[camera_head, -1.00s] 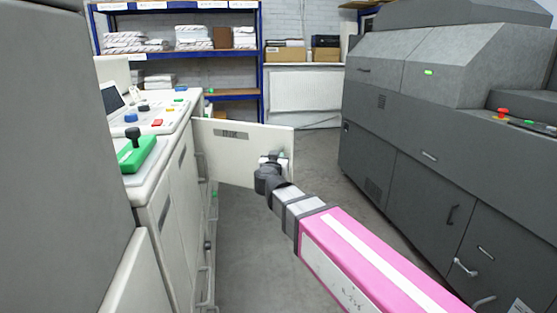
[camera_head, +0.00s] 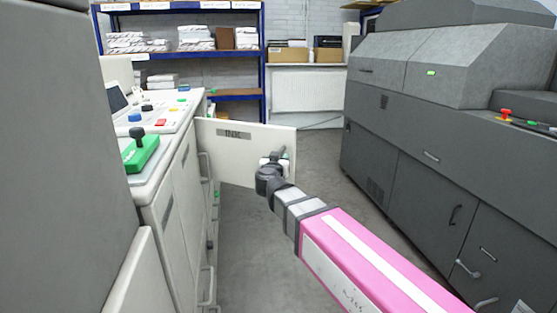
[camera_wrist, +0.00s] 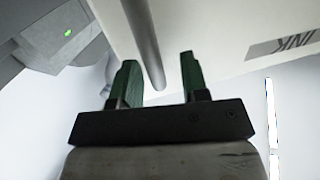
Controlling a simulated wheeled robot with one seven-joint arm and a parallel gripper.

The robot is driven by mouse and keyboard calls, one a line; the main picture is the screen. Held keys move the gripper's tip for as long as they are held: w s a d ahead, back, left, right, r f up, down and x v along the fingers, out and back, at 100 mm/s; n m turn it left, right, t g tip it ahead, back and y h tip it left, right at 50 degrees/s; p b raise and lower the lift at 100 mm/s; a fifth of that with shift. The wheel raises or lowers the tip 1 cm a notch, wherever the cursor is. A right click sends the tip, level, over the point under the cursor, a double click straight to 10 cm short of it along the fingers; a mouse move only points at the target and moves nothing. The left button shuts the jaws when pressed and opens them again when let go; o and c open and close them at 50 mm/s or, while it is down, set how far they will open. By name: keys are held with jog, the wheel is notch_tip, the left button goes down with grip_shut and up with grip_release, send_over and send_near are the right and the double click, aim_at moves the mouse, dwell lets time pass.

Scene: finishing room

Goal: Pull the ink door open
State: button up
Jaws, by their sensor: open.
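The ink door (camera_head: 222,158) is a white panel with a dark label plate. It stands swung out from the side of the white machine (camera_head: 172,205), at about a right angle to it. My gripper (camera_head: 281,158) is at the door's free edge, at the end of my pink arm. In the wrist view my gripper (camera_wrist: 160,82) shows two green fingers, apart, with a grey bar handle (camera_wrist: 143,45) running between them. I see gaps beside the bar. The door's face (camera_wrist: 225,35) with its INK label (camera_wrist: 285,43) lies behind the fingers.
A large dark grey machine (camera_head: 400,140) stands on the right. The grey floor (camera_head: 245,250) between the two machines is clear. Blue shelves (camera_head: 180,55) with paper stacks and a white radiator (camera_head: 305,90) are at the back.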

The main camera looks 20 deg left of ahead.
jog(key=s+d, duration=0.1)
jog(key=s, duration=0.9)
jog(key=shift+d, duration=0.2)
jog(key=w+d+f+n+g+y, duration=0.2)
jog(key=w+d+f+n+y, duration=0.3)
jog(key=w, duration=0.5)
jog(key=w+d+f+g, duration=0.4)
jog(key=d+f+g, duration=0.2)
jog(key=d+f, duration=0.75)
jog(key=s+d+f+m+g+h, duration=0.2)
jog(key=d+f, duration=0.3)
jog(key=d, duration=0.5)
jog(key=s+d+f+m+g+h, duration=0.2)
jog(key=d+f, duration=0.4)
jog(key=d, duration=0.4)
jog(key=s+d+f+m+g+h, duration=0.2)
jog(key=s+d+f+g, duration=0.3)
jog(key=d, duration=0.5)
jog(key=shift+s+f+m+g+h, duration=0.35)
jog(key=shift+m+g+h, duration=0.05)
jog(key=shift+h, duration=0.5)
